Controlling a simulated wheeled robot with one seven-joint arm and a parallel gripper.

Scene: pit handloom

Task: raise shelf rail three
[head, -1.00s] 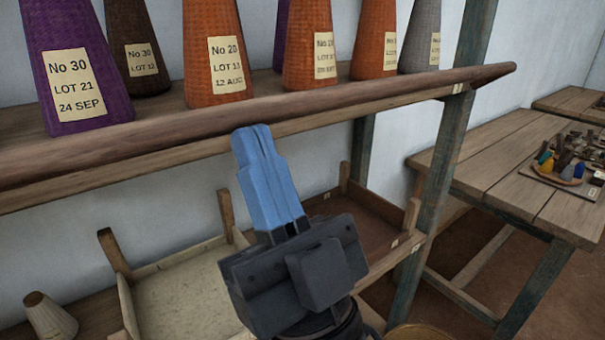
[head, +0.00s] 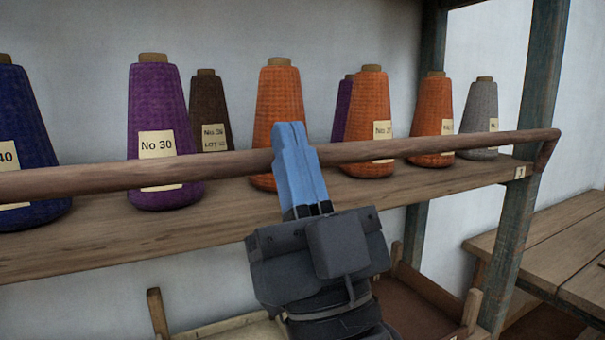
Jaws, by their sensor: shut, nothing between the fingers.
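The shelf rail (head: 420,146) is a round brown wooden bar running along the front of the cone shelf (head: 235,223). It stands clear above the shelf's front edge and crosses in front of the yarn cones. At its right end it bends down to the shelf post. My gripper (head: 288,126) has its blue fingers closed together with nothing between them. The fingers overlap the rail in the picture, with their tips a little above it. Whether they touch the rail I cannot tell. A small tag (head: 520,172) marks the shelf's right end; its figure is too small to read surely.
Labelled cones stand behind the rail: a purple cone (head: 160,110), an orange cone (head: 279,100), a grey cone (head: 479,115) and several others. A teal post (head: 530,130) rises at right, with a wooden table (head: 545,245) beyond. Trays sit on the level below.

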